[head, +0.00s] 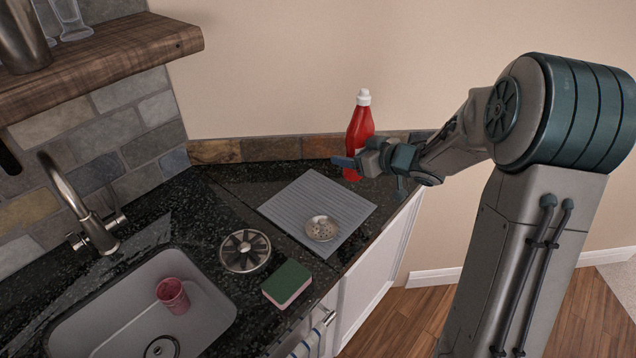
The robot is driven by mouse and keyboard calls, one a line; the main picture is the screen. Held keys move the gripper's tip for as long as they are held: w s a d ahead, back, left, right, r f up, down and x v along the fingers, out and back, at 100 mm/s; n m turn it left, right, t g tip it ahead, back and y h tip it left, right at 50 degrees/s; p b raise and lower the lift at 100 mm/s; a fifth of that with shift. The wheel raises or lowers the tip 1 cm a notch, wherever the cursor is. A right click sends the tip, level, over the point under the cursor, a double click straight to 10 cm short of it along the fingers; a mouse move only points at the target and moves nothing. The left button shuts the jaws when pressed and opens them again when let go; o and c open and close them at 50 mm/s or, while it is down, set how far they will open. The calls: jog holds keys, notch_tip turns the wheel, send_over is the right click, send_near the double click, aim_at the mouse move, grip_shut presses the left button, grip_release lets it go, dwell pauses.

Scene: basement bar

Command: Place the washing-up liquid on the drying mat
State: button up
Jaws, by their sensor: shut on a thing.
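The washing-up liquid is a red bottle with a white cap (361,124), upright at the back right of the dark counter. My gripper (347,163) is at its lower half and shut on it. The gripper hides part of the bottle, and I cannot tell whether its base touches the counter. The drying mat (297,199) is a grey ribbed sheet lying flat on the counter, in front and to the left of the bottle. A round metal strainer (322,228) lies on its front part.
A round black and metal drain piece (245,251) and a green and pink sponge (287,284) lie in front of the mat. The sink (200,318) with a pink cup (173,295) and a tap (90,222) are at left. A wooden shelf (110,55) overhangs the upper left. The mat's back part is bare.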

jog(key=w+a+f, duration=0.1)
jog(key=a+f, duration=0.1)
jog(key=a, duration=0.1)
jog(key=w+a+f, duration=0.1)
jog(key=a+f, duration=0.1)
jog(key=a, duration=0.1)
jog(key=w+a+f, duration=0.1)
jog(key=a+f, duration=0.1)
jog(key=a, duration=0.1)
jog(key=shift+w, duration=0.25)
jog(key=shift+f+p, duration=0.35)
jog(key=shift+f, duration=1.55)
jog(key=shift+f, duration=0.2)
jog(key=o, duration=1.4)
jog(key=shift+r, duration=0.25)
jog(key=b+v, duration=0.1)
jog(key=v, duration=1.1)
jog(key=shift+s+f, duration=0.1)
jog(key=shift+s, duration=0.05)
